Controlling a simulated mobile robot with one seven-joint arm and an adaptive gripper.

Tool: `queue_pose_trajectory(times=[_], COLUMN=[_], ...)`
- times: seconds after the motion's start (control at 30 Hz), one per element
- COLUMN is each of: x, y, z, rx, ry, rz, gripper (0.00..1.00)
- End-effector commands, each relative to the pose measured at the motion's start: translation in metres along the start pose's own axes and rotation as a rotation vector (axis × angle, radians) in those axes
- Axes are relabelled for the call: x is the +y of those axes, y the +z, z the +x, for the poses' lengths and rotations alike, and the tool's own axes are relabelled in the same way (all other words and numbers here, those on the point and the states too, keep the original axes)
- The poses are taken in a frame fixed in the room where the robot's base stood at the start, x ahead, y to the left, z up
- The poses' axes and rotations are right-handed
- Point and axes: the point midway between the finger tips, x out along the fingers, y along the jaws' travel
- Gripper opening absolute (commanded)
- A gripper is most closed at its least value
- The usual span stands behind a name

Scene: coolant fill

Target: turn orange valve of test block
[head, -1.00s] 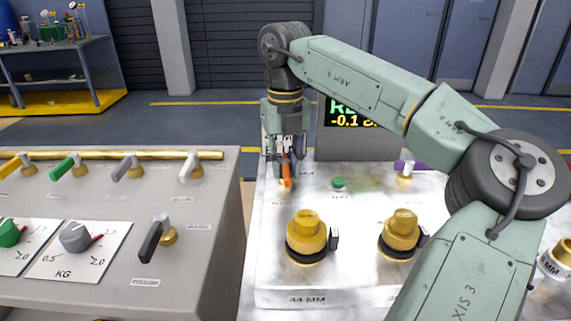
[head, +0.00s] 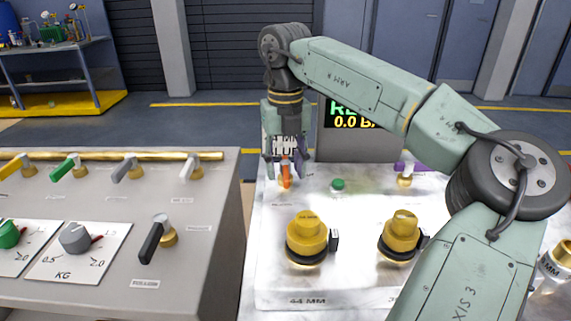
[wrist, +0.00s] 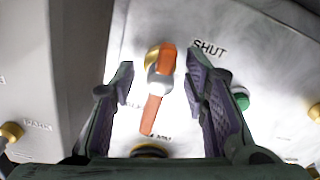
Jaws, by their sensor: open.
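The orange valve (head: 286,174) is at the back left of the test block (head: 275,275), under my gripper (head: 286,168). In the wrist view the orange valve handle (wrist: 152,115) is a slim lever with a silver hub and a brass part behind it. It points down and slightly left in that view, away from the printed word SHUT. My gripper (wrist: 160,80) is open, with one purple-padded finger on each side of the handle. Gaps show between the handle and both fingers. The handle's lower end shows clear of the fingers.
A green button (head: 338,184) sits right of the valve, and a purple valve (head: 411,167) farther right. Two brass fittings (head: 306,233) stand in front. A display (head: 351,115) behind reads 0.0. A grey panel with levers (head: 200,255) stands at left.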

Motion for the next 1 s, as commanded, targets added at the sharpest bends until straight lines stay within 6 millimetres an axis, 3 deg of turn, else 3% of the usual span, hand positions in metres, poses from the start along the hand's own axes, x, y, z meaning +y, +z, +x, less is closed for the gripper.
queue_pose_trajectory(times=[0.27, 0.7, 1.0], x=[0.000, 0.001, 0.000], y=[0.001, 0.001, 0.000], z=[-0.009, -0.096, -0.120], rx=[-0.001, -0.003, 0.000], ry=[0.000, 0.000, 0.000], rz=[0.001, 0.001, 0.000], gripper=[0.41, 0.41, 0.41])
